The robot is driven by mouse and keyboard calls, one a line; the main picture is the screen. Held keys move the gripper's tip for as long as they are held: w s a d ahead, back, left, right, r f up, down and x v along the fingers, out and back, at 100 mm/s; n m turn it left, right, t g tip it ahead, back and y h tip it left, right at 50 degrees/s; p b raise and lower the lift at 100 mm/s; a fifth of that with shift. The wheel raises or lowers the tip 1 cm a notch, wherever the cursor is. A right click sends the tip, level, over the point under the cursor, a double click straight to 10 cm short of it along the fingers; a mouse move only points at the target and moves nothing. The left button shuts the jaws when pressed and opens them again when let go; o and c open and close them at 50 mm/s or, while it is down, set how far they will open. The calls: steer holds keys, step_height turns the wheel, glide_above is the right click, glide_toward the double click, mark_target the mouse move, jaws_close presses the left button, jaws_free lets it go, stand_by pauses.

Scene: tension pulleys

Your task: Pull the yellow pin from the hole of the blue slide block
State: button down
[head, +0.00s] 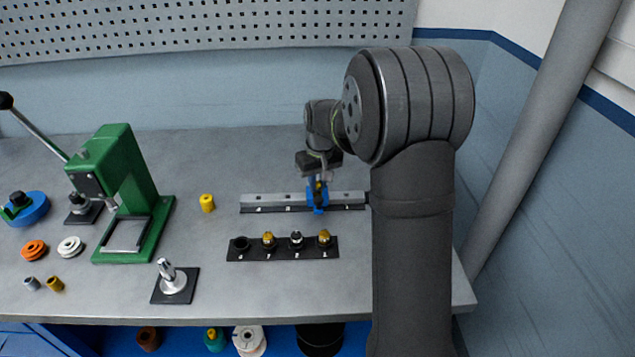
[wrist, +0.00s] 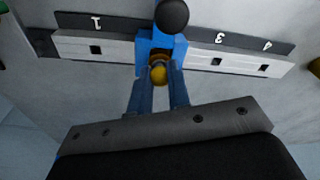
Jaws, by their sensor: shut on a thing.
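The blue slide block (head: 317,205) sits on the grey rail (head: 275,197) at the back middle of the table; in the wrist view it (wrist: 148,46) covers the spot between marks 1 and 3. A black round knob (wrist: 172,15) stands out from the block. The yellow pin (wrist: 158,73) shows as a rounded yellow end at the block, between my gripper's two blue fingers. My gripper (wrist: 158,80) is shut on the pin. In the head view my gripper (head: 317,182) is right above the block. How deep the pin sits in the hole is hidden.
A black strip (head: 255,255) with several numbered places, some holding small parts, lies in front of the rail. A yellow cylinder (head: 207,203) stands left of the rail. A green press (head: 125,190) and a post on a black plate (head: 174,284) are further left.

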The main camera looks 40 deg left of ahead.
steer(key=shift+r, duration=1.8)
steer(key=shift+r, duration=0.3)
stand_by(0.5)
steer(key=shift+r, duration=2)
